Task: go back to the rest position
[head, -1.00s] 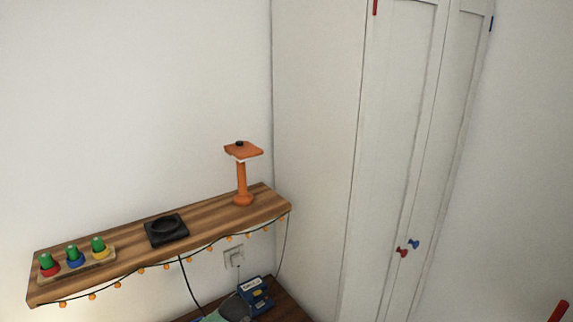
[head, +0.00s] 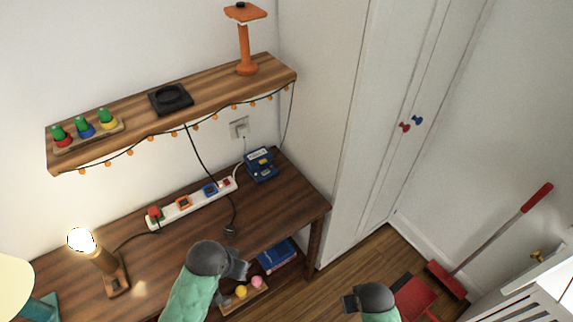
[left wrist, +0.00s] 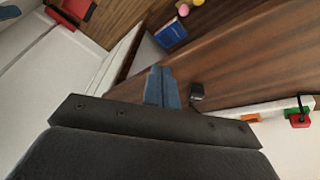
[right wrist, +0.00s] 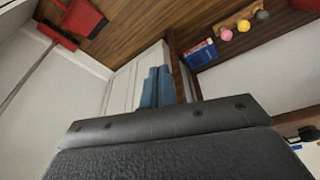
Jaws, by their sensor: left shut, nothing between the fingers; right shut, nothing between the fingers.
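My left arm reaches in from the bottom of the head view, over the wooden desk (head: 275,195). My left gripper (left wrist: 163,88) is shut and empty, its blue fingers together in the left wrist view, with the desk top beyond them. My right arm shows at the bottom of the head view, right of the desk and above the floor. Its fingers are not clear there. In the right wrist view my right gripper (right wrist: 157,88) is shut and empty, with the white cabinet doors (right wrist: 128,75) behind it.
A wall shelf (head: 215,97) bears an orange stand (head: 244,45). A lit lamp (head: 108,268), a power strip (head: 192,203) and a blue device (head: 261,165) are on the desk. A blue book (head: 277,256) lies lower. A red broom (head: 500,235) and dustpan (head: 414,296) stand right.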

